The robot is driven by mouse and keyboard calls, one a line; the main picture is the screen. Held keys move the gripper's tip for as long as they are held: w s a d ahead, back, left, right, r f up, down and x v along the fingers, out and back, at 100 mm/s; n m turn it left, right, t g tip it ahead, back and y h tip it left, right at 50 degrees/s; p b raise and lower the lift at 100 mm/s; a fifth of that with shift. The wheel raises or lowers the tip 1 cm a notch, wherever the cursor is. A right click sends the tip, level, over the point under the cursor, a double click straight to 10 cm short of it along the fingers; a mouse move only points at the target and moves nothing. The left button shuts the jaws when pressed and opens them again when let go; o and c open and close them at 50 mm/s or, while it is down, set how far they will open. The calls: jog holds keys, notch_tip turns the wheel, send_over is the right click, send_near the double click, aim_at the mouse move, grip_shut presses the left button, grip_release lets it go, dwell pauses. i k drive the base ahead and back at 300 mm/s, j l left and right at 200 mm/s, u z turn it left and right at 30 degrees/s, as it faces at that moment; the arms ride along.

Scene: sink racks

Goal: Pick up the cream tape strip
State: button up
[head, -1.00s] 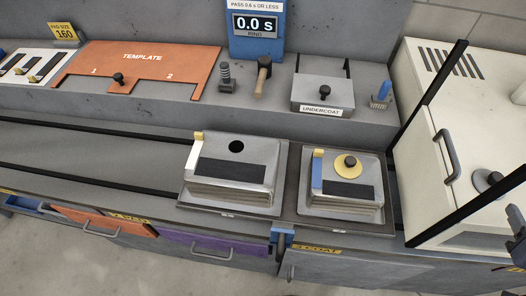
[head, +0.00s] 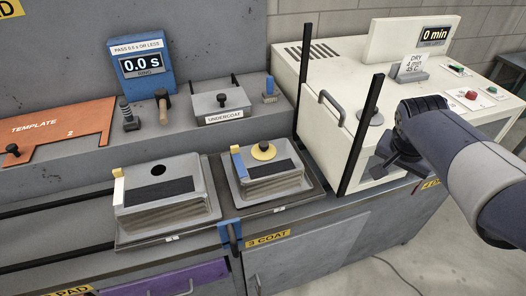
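A cream-white strip (head: 119,190) with a yellow top end runs down the left front corner of the left steel sink (head: 190,171). This sink has a round dark hole and a dark pad on top. A blue strip (head: 239,164), also with a yellow end, is on the corner of the right sink (head: 284,157), which carries a yellow disc with a black knob. My gripper (head: 386,164) is at the right, in front of the cream cabinet, well away from both strips. Its dark fingers are small and angled, so their opening is unclear. I see nothing held.
Both sinks sit in shallow trays on the bench. Behind them, a ledge holds the orange template (head: 60,128), a mallet (head: 162,108) and the undercoat box (head: 216,104).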

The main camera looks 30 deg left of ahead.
aim_at(119, 175)
jog(key=j+u, duration=0.15)
jog(key=u, duration=1.5)
jog(key=i+j+u, duration=0.3)
jog(key=i+j, duration=0.2)
jog(key=i, duration=0.2)
